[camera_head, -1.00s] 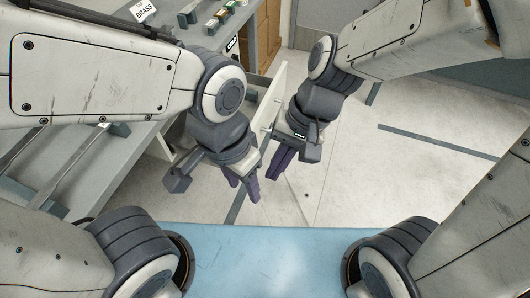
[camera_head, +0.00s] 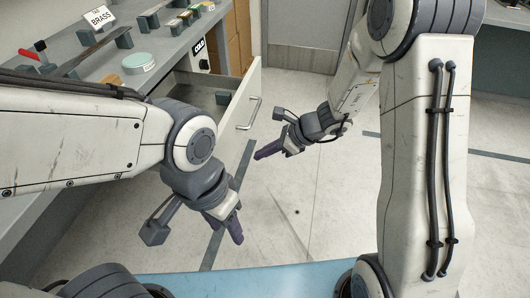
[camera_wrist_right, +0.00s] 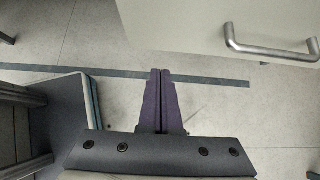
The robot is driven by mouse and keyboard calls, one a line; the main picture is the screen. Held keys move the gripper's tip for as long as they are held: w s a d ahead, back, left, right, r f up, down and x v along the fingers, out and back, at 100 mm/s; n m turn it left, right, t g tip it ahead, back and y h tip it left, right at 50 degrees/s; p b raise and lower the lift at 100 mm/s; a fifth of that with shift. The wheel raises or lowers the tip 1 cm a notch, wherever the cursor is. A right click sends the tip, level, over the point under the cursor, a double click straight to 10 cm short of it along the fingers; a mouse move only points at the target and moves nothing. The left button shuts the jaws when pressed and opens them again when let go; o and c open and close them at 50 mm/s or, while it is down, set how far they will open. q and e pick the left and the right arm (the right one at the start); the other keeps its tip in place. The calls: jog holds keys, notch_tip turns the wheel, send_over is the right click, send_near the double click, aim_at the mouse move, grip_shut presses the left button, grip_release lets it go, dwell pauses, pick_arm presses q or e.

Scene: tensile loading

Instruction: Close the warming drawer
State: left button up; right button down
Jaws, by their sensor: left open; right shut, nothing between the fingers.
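The warming drawer (camera_head: 236,122) is pulled out from under the grey workbench. Its pale front panel faces right and carries a metal bar handle (camera_head: 250,113). The panel also shows at the top right of the right wrist view (camera_wrist_right: 195,28), with its handle (camera_wrist_right: 270,46). My right gripper (camera_head: 258,155) is shut and empty, just right of the drawer front and apart from it, pointing left. In the right wrist view its purple fingers (camera_wrist_right: 160,75) are together, below and left of the handle. My left gripper (camera_head: 237,232) is open and empty, below the drawer. The drawer's inside is partly hidden.
The grey bench top (camera_head: 170,63) holds a BRASS sign (camera_head: 99,17), a round green-topped tin (camera_head: 139,63), a red-handled tool (camera_head: 38,47) and several small blocks. A black label (camera_head: 199,46) stands near the bench edge. The floor (camera_head: 310,200) right of the drawer is clear.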

aim_at(227, 162)
jog(key=a+f, duration=0.1)
jog(key=a, duration=0.1)
jog(key=w+a+f, duration=0.1)
jog(key=a, duration=0.1)
jog(key=w+a+f, duration=0.1)
jog(key=a+f, duration=0.1)
jog(key=a, duration=0.1)
jog(key=shift+w+b, duration=0.1)
jog(key=shift+b, duration=0.2)
jog(key=shift+w+a, duration=0.1)
jog(key=shift+a, duration=0.25)
jog(key=shift+a, duration=0.1)
